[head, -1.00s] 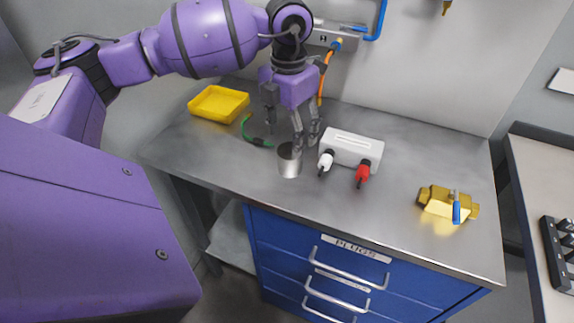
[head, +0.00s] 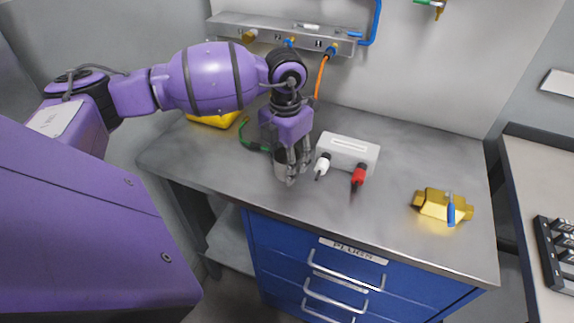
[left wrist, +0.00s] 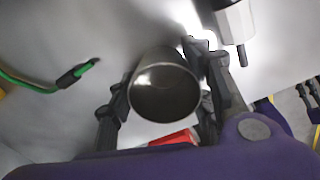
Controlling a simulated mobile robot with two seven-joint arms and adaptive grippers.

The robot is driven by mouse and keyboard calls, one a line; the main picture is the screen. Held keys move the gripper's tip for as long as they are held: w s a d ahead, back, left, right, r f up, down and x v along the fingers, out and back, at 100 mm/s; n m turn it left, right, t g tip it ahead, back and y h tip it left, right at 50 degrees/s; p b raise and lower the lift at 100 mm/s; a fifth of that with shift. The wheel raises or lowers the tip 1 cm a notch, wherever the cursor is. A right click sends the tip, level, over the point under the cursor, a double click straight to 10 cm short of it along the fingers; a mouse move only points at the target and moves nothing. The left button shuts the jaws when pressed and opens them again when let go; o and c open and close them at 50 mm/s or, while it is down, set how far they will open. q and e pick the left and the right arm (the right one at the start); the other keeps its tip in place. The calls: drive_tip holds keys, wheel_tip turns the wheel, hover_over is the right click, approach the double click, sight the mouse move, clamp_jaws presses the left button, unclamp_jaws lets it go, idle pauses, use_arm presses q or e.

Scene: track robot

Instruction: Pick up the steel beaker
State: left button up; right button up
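The steel beaker (head: 281,164) stands upright on the grey metal worktop, partly hidden behind my left gripper in the head view. In the left wrist view the beaker (left wrist: 165,88) shows its open round mouth and looks empty. My left gripper (head: 291,170) is lowered around it, one finger on each side. In the left wrist view the gripper's fingers (left wrist: 163,108) flank the beaker, close to its walls; firm contact on both sides cannot be told. My right gripper is not in view.
A white box (head: 347,152) with a white plug (head: 322,164) and a red plug (head: 358,176) sits just right of the beaker. A green cable (head: 252,146) and yellow tray (head: 214,119) lie to the left. A brass-coloured block (head: 440,205) is at the right.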

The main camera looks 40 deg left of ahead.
use_arm(q)
drive_tip(key=c, duration=0.7)
drive_tip(key=shift+o, duration=0.2)
drive_tip(key=shift+r, duration=0.15)
drive_tip(key=shift+r, duration=0.25)
wheel_tip(320, 180, up, 2)
drive_tip(key=shift+w+r, duration=0.1)
drive_tip(key=s+d+r+b, duration=0.1)
drive_tip(key=s+d+r, duration=0.6)
drive_tip(key=d+r, duration=0.3)
drive_tip(key=shift+s+d, duration=0.3)
drive_tip(key=shift+d, duration=0.65)
